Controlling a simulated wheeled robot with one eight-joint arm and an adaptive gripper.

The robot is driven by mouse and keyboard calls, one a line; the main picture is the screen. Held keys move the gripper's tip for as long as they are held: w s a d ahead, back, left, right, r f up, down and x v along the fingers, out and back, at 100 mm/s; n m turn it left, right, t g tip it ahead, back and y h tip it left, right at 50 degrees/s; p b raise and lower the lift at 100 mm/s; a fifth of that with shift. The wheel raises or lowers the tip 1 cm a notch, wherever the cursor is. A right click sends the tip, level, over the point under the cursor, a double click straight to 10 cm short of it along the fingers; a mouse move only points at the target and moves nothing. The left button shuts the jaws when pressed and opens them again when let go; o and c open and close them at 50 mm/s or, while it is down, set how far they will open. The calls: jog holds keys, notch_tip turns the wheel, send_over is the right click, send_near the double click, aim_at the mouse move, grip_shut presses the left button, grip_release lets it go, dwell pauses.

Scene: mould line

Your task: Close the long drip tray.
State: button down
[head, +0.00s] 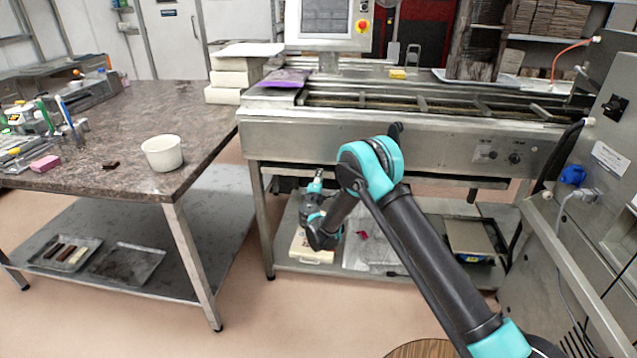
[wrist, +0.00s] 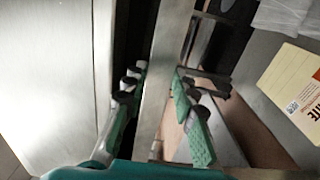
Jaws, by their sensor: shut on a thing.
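The long drip tray (wrist: 165,75) shows in the wrist view as a narrow bare steel strip running between my fingers. My gripper (wrist: 155,95) has one green-padded finger on each side of this strip and is shut on it. A dark gap separates the strip from a broad steel panel on the left. In the head view my gripper (head: 316,184) is low under the left part of the machine front, partly behind my arm. The tray is hard to make out there, and how far out it stands cannot be told.
The steel machine (head: 390,142) stands above a lower shelf. A stone-topped table (head: 110,135) with a white bowl (head: 162,153) stands left. A grey cabinet (head: 570,215) stands close on the right.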

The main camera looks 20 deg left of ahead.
jog(key=shift+w+a, duration=0.15)
jog(key=shift+w, duration=0.4)
jog(key=c, duration=1.2)
grip_release()
jog(key=v, duration=1.2)
jog(key=shift+w, duration=0.1)
